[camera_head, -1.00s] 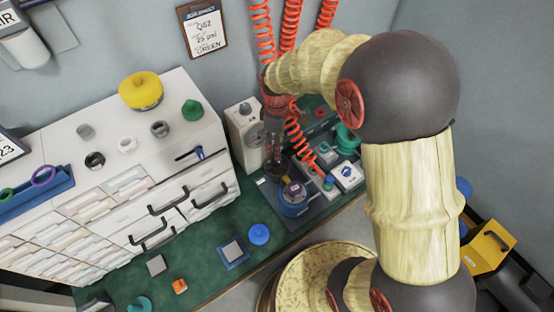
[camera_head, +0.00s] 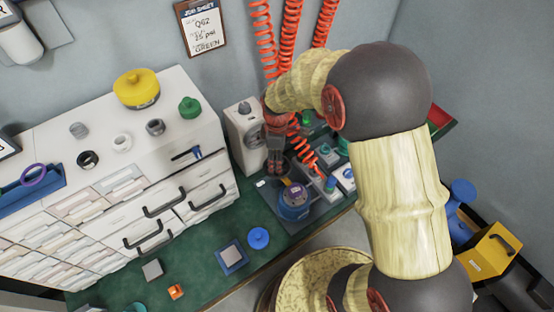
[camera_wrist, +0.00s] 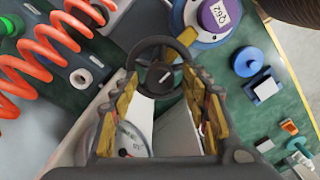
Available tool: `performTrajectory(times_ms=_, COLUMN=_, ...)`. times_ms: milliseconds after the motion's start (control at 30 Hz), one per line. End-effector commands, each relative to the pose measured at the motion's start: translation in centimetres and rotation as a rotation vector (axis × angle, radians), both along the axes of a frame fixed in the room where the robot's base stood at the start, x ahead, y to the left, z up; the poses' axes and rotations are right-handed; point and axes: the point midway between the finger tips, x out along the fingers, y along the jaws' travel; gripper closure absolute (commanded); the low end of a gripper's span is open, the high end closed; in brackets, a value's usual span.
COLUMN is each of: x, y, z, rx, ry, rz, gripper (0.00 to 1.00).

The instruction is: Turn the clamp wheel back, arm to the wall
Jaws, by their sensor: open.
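The black clamp wheel (camera_wrist: 160,70) shows in the wrist view with its rim and hub in line with the gap between my fingertips. My gripper (camera_wrist: 164,88) is open, one finger on each side of that gap. I cannot tell whether the fingertips touch the rim. In the head view my gripper (camera_head: 276,160) points down beside the blue test pot (camera_head: 293,203); the wheel is mostly hidden there. The pot shows in the wrist view with a purple Q62 top (camera_wrist: 220,14). The clamp arm and the wall it swings to are not clear.
A white gauge dial (camera_wrist: 130,140) lies under my left finger in the wrist view. Red coiled hoses (camera_head: 289,40) hang behind my gripper. A white drawer cabinet (camera_head: 110,160) stands left. A blue round part (camera_head: 258,238) lies on the green bench (camera_head: 205,262).

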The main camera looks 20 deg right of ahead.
Motion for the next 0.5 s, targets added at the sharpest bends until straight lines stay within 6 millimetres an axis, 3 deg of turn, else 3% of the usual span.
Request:
performTrajectory(times_ms=167, x=0.02, y=0.0, z=0.1, rx=0.0, ry=-0.001, rz=0.0, gripper=0.54)
performTrajectory(times_ms=500, x=0.01, y=0.0, z=0.1, rx=0.0, ry=-0.001, rz=0.0, gripper=0.74)
